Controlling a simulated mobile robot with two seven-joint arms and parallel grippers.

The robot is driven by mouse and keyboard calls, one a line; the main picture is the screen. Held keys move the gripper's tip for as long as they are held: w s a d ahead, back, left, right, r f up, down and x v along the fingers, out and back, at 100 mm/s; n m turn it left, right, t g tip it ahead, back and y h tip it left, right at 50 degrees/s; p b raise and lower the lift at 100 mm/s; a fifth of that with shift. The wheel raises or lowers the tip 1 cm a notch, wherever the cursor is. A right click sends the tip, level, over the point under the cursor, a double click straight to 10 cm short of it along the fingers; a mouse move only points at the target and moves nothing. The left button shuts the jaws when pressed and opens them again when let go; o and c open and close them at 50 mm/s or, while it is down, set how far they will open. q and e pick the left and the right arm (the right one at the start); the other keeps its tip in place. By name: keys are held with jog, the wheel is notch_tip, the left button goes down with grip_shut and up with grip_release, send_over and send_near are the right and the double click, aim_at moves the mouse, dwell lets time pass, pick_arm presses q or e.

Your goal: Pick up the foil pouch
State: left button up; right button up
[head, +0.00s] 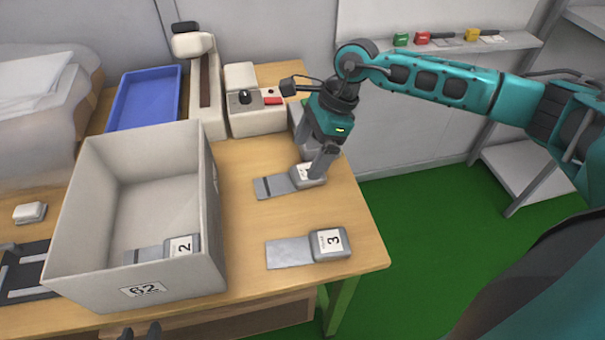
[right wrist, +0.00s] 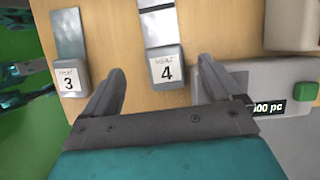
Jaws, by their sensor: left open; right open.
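I cannot tell for sure which thing is the foil pouch. The likely ones are flat silvery pieces, each with a grey numbered block at one end. Piece 4 (head: 272,187) lies on the table under my right gripper (head: 318,168). In the right wrist view, block 4 (right wrist: 167,69) sits between the open fingertips (right wrist: 162,72); contact is unclear. Piece 3 (head: 292,251) lies nearer the table's front right corner and also shows in the right wrist view (right wrist: 69,35). Piece 2 (head: 150,254) lies inside the box. My left gripper (head: 140,332) shows only dark tips at the bottom edge, open and empty.
The open grey box (head: 75,235), labelled 62, stands on the wooden table (head: 240,240). Behind it are a blue tray (head: 145,98) and a pale machine (head: 257,120). A small white object (head: 30,212) lies at left. Clear wood lies between box and pieces.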

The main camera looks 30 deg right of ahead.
aim_at(294, 174)
jog(key=x, duration=0.6)
jog(key=shift+w+a+f, duration=0.15)
jog(key=shift+w+f, duration=0.05)
jog(key=shift+w, duration=0.05)
jog(key=c, duration=1.1)
jog(key=shift+r, duration=0.15)
jog(key=shift+c, duration=0.2)
notch_tip(294, 174, up, 20)
jog(key=shift+p, duration=0.4)
